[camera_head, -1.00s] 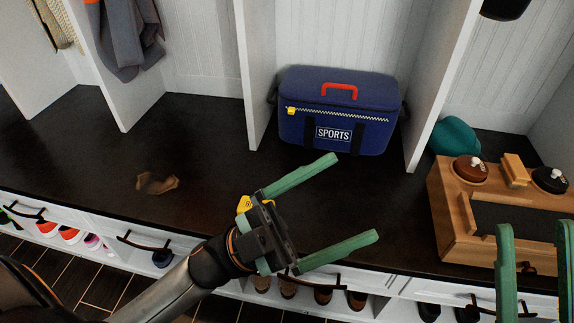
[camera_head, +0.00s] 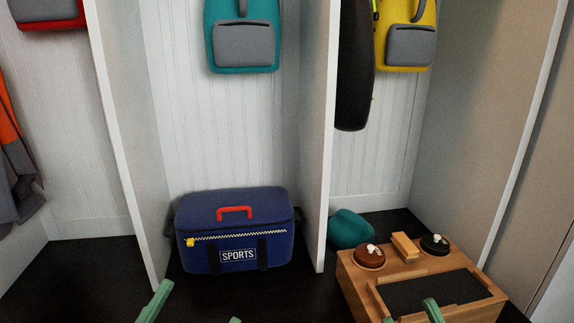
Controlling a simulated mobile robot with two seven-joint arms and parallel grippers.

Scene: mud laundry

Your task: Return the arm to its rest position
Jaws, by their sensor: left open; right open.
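My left gripper (camera_head: 192,312) shows only as green fingertips at the bottom edge, in front of the blue sports bag. Its two fingertips are wide apart with nothing visible between them; the rest of it is below the picture. My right gripper (camera_head: 412,313) shows as green fingertips at the bottom edge, in front of the wooden box. Its fingertips are apart and nothing shows between them. Both arms are otherwise out of view.
A blue sports bag (camera_head: 236,240) stands in a cubby on the dark bench. A wooden shoe-care box (camera_head: 355,285) with two round tins stands at right, by a teal cap-like item (camera_head: 350,229). White dividers (camera_head: 318,150) separate the cubbies. Teal (camera_head: 241,40) and yellow (camera_head: 408,45) backpacks hang above.

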